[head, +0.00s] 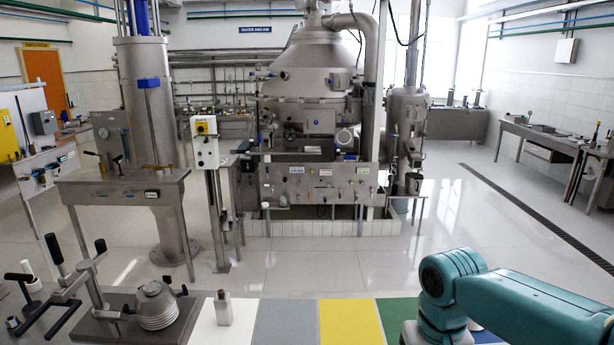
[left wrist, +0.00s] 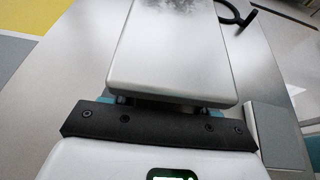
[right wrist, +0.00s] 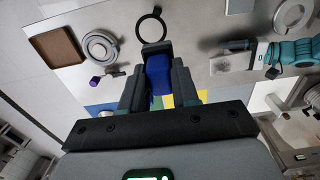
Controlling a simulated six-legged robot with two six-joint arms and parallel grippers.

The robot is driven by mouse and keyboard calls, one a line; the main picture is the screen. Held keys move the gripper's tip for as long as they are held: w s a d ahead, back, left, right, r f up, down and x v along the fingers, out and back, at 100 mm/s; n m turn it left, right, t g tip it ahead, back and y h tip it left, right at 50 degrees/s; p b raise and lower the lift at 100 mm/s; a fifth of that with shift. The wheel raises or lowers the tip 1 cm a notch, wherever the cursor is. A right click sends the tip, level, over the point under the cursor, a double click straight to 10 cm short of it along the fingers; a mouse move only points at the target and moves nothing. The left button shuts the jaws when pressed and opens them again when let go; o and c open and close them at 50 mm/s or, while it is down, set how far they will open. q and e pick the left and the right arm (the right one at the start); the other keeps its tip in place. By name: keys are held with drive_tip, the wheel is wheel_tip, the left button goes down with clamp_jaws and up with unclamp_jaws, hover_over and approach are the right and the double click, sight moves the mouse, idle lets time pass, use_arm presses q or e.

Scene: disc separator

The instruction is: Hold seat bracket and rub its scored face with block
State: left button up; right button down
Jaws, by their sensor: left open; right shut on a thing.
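My right gripper (right wrist: 158,72) is shut on a blue block (right wrist: 158,76) in the right wrist view, with a finger on each side of it. In the left wrist view a smooth grey metal slab (left wrist: 172,50) fills the space ahead of my left gripper and hides its fingers. The two grippers are apart.
In the right wrist view, a black ring (right wrist: 151,28) lies beyond the blue block. A brown tray (right wrist: 60,46), a metal ring (right wrist: 100,46) and a purple piece (right wrist: 95,82) are at left.

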use_arm(q)
drive_tip(key=shift+f, duration=0.35)
drive_tip(key=shift+r, duration=0.1)
drive_tip(key=shift+r, duration=0.1)
drive_tip(key=shift+r, duration=0.25)
clamp_jaws()
drive_tip(key=shift+f, duration=0.1)
idle(0.4)
